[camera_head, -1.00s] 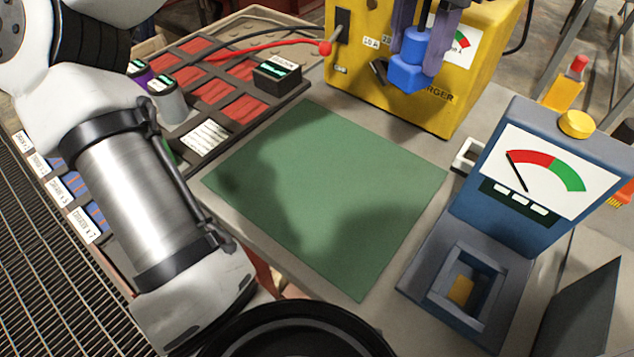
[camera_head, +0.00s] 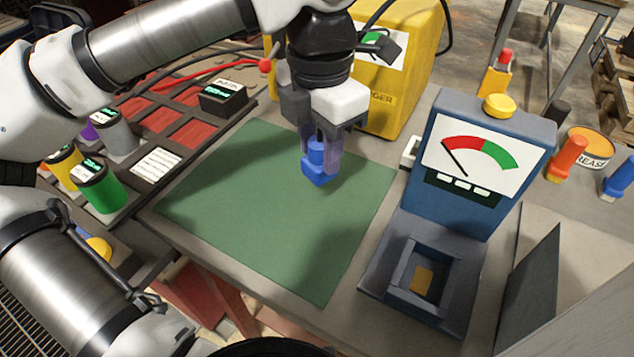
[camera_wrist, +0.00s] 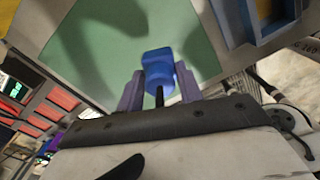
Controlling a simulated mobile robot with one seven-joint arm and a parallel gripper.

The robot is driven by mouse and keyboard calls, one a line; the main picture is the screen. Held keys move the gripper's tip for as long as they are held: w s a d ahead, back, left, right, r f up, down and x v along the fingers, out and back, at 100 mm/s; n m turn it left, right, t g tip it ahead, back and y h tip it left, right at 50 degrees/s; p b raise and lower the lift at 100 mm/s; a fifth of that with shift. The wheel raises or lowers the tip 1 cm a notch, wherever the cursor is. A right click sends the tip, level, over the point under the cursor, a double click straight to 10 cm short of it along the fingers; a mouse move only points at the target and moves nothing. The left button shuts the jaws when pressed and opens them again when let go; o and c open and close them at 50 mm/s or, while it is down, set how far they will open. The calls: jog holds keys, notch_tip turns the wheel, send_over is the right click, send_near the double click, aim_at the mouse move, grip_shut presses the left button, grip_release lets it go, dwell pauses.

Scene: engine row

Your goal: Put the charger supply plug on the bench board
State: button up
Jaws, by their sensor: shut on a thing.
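My gripper (camera_head: 319,150) is shut on a blue plug (camera_head: 316,172) and holds it over the green mat (camera_head: 270,225) on the bench. In the head view the plug hangs below the purple fingers, over the mat's upper right part. I cannot tell for sure how high above the mat it is. In the wrist view the blue plug (camera_wrist: 158,65) sits between the two fingers (camera_wrist: 158,90), with the green mat (camera_wrist: 100,40) beyond it. A board with red compartments (camera_head: 192,132) lies left of the mat. I cannot tell which surface is the bench board.
The yellow charger (camera_head: 405,85) stands behind my gripper. A blue tester with a dial (camera_head: 485,165) and a square socket (camera_head: 425,280) stands right of the mat. A black box (camera_head: 222,98) and green cylinder (camera_head: 100,188) stand left. Most of the mat is clear.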

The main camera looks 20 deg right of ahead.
aim_at(320, 140)
jog(key=shift+f, duration=3.95)
jog(key=shift+f, duration=0.1)
jog(key=shift+f+b, duration=0.15)
jog(key=shift+b, duration=0.2)
jog(key=o, duration=1)
jog(key=shift+o, duration=0.2)
jog(key=shift+r, duration=0.2)
jog(key=shift+r+p, duration=0.2)
jog(key=shift+p, duration=0.25)
notch_tip(320, 140, up, 12)
jog(key=shift+f, duration=0.15)
